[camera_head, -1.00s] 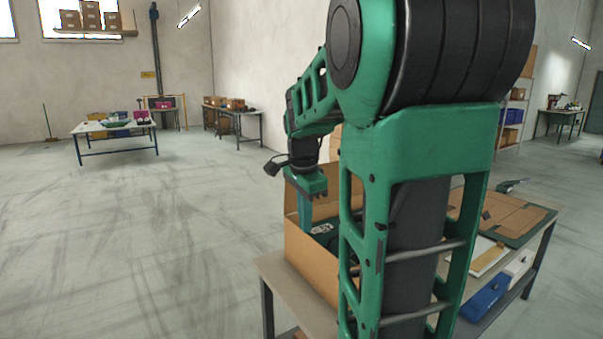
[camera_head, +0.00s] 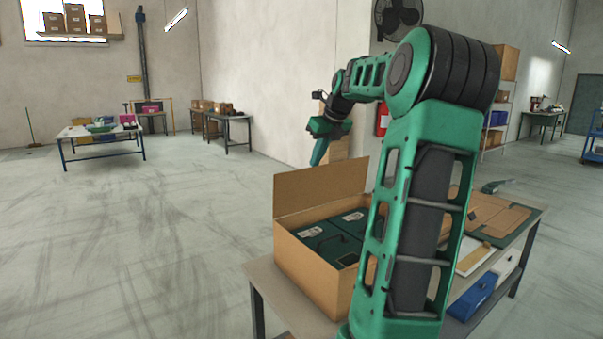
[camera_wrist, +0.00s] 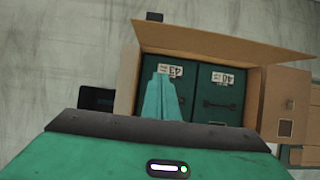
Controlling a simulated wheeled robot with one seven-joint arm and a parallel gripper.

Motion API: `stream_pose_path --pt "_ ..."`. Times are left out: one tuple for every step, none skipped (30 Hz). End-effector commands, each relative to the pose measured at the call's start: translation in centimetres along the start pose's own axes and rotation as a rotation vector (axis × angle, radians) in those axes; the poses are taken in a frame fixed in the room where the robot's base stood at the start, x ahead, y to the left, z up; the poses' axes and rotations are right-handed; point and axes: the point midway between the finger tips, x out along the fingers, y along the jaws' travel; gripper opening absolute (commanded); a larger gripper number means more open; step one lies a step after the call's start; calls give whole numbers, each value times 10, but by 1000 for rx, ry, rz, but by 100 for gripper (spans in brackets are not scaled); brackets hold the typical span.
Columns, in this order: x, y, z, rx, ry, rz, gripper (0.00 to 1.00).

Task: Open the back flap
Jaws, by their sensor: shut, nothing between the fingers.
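The open cardboard box (camera_head: 310,264) stands on the near table. Its back flap (camera_head: 322,188) stands up from the far edge, leaning slightly outward. In the wrist view the flap (camera_wrist: 220,42) runs along the top of the box. Two dark green shoe boxes (camera_wrist: 216,93) with white labels lie inside. My gripper (camera_head: 318,160) is above the flap's top edge, apart from it, and holds nothing. In the wrist view its shut fingers (camera_wrist: 164,95) overlap the left shoe box. My arm hides the box's right side in the head view.
The table (camera_head: 268,283) carries flat cardboard pieces (camera_head: 500,217) to the right of my arm. A blue bin (camera_head: 473,295) sits lower on that side. Another table (camera_head: 100,152) stands far left. The floor to the left is open.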

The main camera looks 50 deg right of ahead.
Motion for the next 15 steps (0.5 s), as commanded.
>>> stream_pose_path --pt "4 0 0 4 -1 3 0" --pt "6 0 1 4 -2 3 0" --pt "11 0 0 5 -1 4 0" --pt "15 1 0 4 0 4 0" --pt "20 1 0 3 0 4 0" --pt "27 1 0 2 1 4 0" --pt "32 1 0 3 1 5 0" --pt "38 1 0 3 1 5 0" --pt "46 2 0 2 1 5 0" --pt "51 2 0 1 2 5 0" --pt "57 2 0 1 1 5 0" --pt "64 2 -1 2 2 5 0" --pt "70 2 -1 2 3 5 0" --pt "76 2 -1 1 2 4 0" --pt "83 1 -1 2 2 4 0"
